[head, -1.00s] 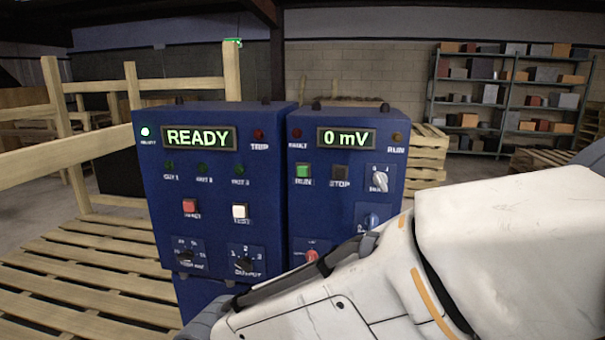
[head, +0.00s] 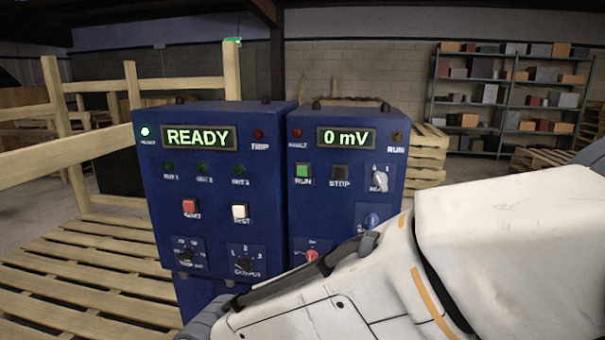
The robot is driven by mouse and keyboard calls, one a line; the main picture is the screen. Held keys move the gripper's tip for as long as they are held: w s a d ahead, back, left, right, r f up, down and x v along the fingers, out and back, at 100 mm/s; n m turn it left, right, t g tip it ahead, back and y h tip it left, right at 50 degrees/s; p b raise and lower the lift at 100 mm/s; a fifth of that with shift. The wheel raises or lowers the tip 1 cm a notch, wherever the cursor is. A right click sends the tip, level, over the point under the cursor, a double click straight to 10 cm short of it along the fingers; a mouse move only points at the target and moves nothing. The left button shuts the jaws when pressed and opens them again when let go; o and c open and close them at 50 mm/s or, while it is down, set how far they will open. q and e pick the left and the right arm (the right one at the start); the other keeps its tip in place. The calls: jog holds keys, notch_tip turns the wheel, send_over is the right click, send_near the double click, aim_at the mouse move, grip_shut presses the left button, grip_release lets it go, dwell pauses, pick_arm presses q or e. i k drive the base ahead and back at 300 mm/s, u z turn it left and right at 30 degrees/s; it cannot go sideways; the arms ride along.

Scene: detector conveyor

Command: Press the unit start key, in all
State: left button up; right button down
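Two blue control units stand side by side. The right unit (head: 345,215) shows "0 mV" on its display (head: 346,138). No key is labelled start that I can read. My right arm crosses the lower right and covers the right unit's lower part.
A red knob (head: 312,256) and other rotary knobs sit low on the panels, close to my arm. Wooden pallets (head: 85,265) and a timber frame (head: 60,115) stand at left. Loaded shelves (head: 515,98) are behind at right.

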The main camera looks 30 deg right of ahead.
aim_at(301, 170)
jog(key=u, duration=1.55)
jog(key=k, duration=1.1)
jog(key=z, duration=1.75)
jog(key=i, duration=0.5)
jog(key=u, duration=0.05)
